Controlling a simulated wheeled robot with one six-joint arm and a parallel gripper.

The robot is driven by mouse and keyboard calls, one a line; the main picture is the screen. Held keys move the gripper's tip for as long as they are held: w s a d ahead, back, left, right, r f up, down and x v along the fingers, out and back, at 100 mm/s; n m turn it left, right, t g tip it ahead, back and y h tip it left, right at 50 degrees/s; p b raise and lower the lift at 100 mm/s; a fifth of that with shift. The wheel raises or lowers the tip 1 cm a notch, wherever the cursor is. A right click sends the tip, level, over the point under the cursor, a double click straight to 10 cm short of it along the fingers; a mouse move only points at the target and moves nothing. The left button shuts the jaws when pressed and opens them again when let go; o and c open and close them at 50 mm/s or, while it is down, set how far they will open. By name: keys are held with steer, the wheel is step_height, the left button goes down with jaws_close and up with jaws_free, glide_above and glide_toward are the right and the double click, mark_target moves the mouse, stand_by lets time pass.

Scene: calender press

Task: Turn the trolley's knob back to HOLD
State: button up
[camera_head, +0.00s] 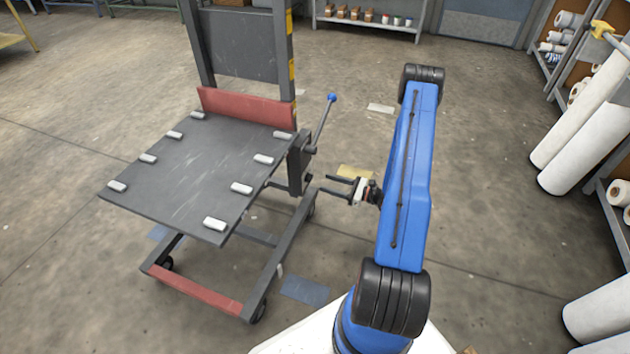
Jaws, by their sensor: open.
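The trolley (200,170) stands left of centre, with a dark flat platform, a red back plate and a mast. At its right side is a dark housing (299,160). A thin lever rises from it, leaning right, with a blue ball (331,97) at its end. A small dark knob-like part (310,150) sits at the lever's foot; I see no HOLD marking. My gripper (324,185) is open and empty, its two dark fingers pointing left at the housing. It appears a little right of and below the knob-like part, apart from it as far as I can tell.
The platform carries several small white rollers and no load. White rolls (578,130) lean along the right side. A shelf (370,22) with small boxes and cans stands at the back. The floor between the trolley and the rolls is mostly clear, apart from my arm.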

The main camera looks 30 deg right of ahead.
mark_target(309, 178)
steer(key=x, duration=0.6)
steer(key=shift+w+a, duration=0.3)
steer(key=c, duration=1)
